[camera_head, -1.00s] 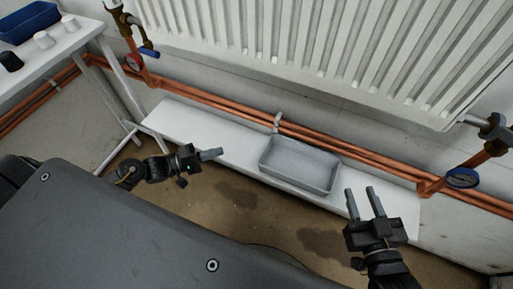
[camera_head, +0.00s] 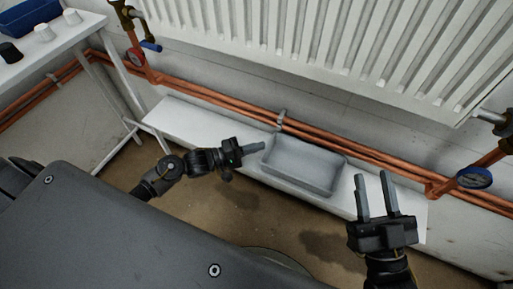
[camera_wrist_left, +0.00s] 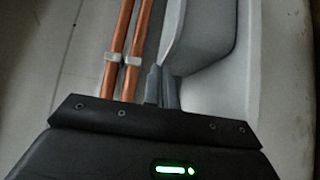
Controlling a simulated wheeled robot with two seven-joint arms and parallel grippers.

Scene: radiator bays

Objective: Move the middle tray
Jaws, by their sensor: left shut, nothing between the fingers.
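A grey rectangular tray (camera_head: 303,168) stands on a low white shelf under the radiator, and it is the only tray on that shelf. It also shows at the top of the left wrist view (camera_wrist_left: 205,40). My left gripper (camera_head: 262,146) is shut and empty, its fingertips close to the tray's left end. In the left wrist view its fingers (camera_wrist_left: 160,70) point at the tray's near corner; I cannot tell whether they touch. My right gripper (camera_head: 374,178) is open and empty, to the right of the tray, with its fingers over the shelf.
Copper pipes (camera_head: 220,104) run along the wall behind the low shelf (camera_head: 185,124). A white radiator (camera_head: 330,50) hangs above. A valve with a blue handwheel (camera_head: 474,177) is at the right. A white table (camera_head: 60,42) at the left holds a blue bin (camera_head: 28,16) and small cups.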

